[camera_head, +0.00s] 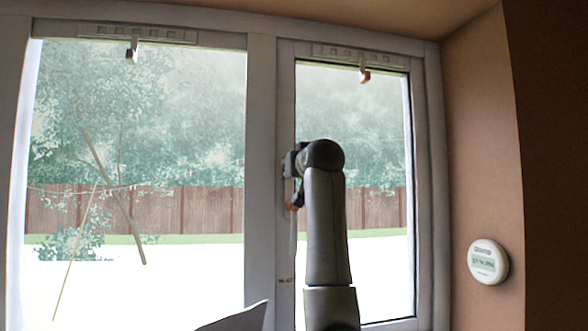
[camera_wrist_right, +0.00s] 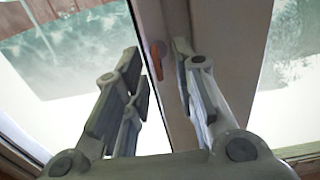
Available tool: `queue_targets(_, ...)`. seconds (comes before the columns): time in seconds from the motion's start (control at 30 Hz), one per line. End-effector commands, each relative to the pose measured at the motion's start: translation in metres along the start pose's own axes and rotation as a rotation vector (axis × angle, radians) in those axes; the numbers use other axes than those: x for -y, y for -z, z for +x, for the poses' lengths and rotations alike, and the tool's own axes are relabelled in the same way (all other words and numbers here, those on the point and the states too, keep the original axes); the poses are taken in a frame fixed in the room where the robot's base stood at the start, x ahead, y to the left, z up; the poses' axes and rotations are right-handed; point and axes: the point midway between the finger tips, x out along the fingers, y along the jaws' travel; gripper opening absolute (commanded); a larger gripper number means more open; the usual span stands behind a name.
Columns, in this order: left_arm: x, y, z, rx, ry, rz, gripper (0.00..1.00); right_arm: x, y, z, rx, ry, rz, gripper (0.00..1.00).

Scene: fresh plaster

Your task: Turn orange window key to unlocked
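The orange window key (camera_head: 296,200) shows partly beside my right gripper on the white frame between the two panes. In the right wrist view the orange key (camera_wrist_right: 157,60) lies between the spread fingertips, close to the right finger. My right gripper (camera_head: 290,165) is at the frame; the right wrist view shows it open (camera_wrist_right: 154,58), with its fingers on either side of the key. I cannot tell whether a finger touches it. A white handle (camera_head: 293,235) hangs down below the key, partly hidden by my arm. My left gripper is not in view.
A small orange-tipped piece (camera_head: 365,76) hangs at the top of the right pane, and a dark one (camera_head: 132,52) at the top of the left pane. A round white thermostat (camera_head: 488,262) is on the right wall. The left pane (camera_head: 150,170) is clear of my arms.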

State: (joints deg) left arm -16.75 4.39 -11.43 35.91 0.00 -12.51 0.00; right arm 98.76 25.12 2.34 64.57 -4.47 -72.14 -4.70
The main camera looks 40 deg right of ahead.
Motion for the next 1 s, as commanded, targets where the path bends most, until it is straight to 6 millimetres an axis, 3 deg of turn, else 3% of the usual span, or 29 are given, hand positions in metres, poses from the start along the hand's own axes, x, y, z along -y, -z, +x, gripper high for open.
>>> queue_targets(0.03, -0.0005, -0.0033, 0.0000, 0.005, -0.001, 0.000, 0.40, -0.0001, -0.0003, 0.0000, 0.001, 0.000, 0.000, 0.23)
queue_targets(0.23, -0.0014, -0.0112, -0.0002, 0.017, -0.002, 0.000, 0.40, -0.0001, -0.0001, -0.0001, 0.000, 0.000, 0.000, 0.00)
queue_targets(0.67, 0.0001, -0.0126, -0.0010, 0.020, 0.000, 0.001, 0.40, -0.0001, 0.0005, -0.0004, 0.000, 0.000, 0.037, 0.00)
queue_targets(1.0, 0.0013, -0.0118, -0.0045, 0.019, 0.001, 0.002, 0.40, -0.0016, 0.0010, -0.0004, -0.001, 0.000, 0.254, 0.00)
